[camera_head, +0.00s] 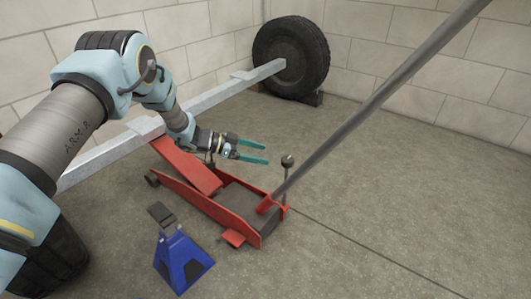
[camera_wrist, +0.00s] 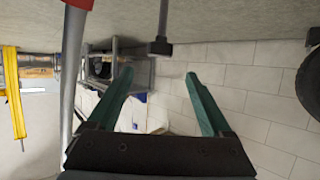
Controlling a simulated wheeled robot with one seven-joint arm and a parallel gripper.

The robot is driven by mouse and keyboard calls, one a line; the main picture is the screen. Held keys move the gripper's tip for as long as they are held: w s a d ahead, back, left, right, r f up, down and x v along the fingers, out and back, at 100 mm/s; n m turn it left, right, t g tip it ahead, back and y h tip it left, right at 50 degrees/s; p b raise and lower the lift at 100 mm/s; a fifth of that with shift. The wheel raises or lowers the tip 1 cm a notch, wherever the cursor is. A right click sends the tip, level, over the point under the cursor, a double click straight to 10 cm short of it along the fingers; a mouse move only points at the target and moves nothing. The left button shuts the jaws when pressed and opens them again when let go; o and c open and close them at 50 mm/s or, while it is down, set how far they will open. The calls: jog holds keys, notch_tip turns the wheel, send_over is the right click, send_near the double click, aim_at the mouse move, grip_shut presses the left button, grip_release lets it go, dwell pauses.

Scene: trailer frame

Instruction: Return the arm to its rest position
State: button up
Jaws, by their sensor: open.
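My arm (camera_head: 75,120) reaches in from the left side of the head view. My gripper (camera_head: 266,153) is open and empty, its two green fingers apart above the red floor jack (camera_head: 185,188). In the wrist view the green fingers (camera_wrist: 160,74) stand wide apart with nothing between them. The jack's long grey handle (camera_head: 370,95) slants up to the right, close to the fingers, and shows at the left of the wrist view (camera_wrist: 72,60). A short rod with a dark knob (camera_head: 287,160) rises at the jack's rear; a dark knob also shows beyond the fingers (camera_wrist: 160,47).
A blue jack stand (camera_head: 182,262) is on the floor in front of the jack. A grey beam (camera_head: 215,95) runs behind it to a black wheel (camera_head: 291,57) by the block wall (camera_head: 400,50). The floor at right is clear. A yellow frame (camera_wrist: 14,92) shows in the wrist view.

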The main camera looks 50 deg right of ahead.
dwell(0.5)
